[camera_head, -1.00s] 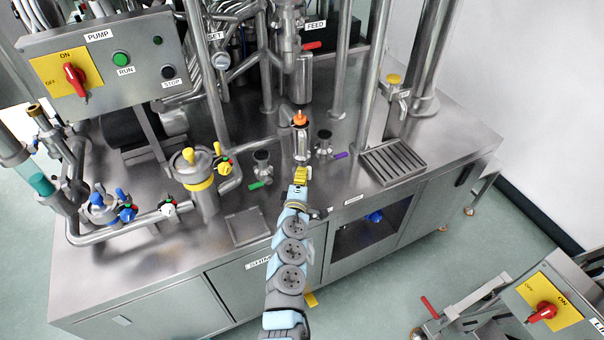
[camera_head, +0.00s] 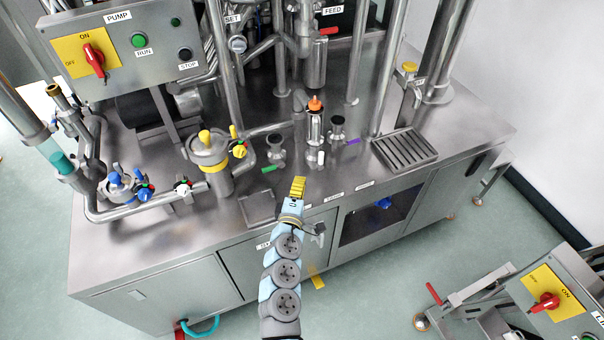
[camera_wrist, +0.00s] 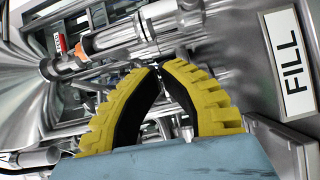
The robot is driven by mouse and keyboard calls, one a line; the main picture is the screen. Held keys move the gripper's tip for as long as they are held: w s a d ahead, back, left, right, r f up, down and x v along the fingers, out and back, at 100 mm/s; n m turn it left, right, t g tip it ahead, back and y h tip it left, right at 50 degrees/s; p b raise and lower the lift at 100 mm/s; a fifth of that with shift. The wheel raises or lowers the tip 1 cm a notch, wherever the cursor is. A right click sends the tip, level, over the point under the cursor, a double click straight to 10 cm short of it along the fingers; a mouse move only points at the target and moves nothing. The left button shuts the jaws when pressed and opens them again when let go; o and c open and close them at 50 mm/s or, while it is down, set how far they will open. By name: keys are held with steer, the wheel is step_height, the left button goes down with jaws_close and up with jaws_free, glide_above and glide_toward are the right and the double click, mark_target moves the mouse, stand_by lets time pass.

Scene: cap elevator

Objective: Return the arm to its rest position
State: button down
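My arm reaches up from the bottom of the head view toward the steel bench. My gripper (camera_head: 299,181), with ribbed yellow fingers, is in front of an orange-topped metal cylinder (camera_head: 315,122) and apart from it. In the wrist view the two finger tips of my gripper (camera_wrist: 157,67) come together with hardly any gap. Nothing is held between them. The cylinder lies across the upper left of the wrist view (camera_wrist: 118,38).
The steel bench (camera_head: 130,260) carries pipes, a yellow-banded vessel (camera_head: 209,162), a drain grate (camera_head: 405,149) and small valves with green (camera_head: 268,169) and purple (camera_head: 352,141) handles. A pump panel (camera_head: 125,45) stands upper left. A wheeled unit (camera_head: 550,300) is lower right.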

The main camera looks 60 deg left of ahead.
steer(key=shift+v, duration=1.2)
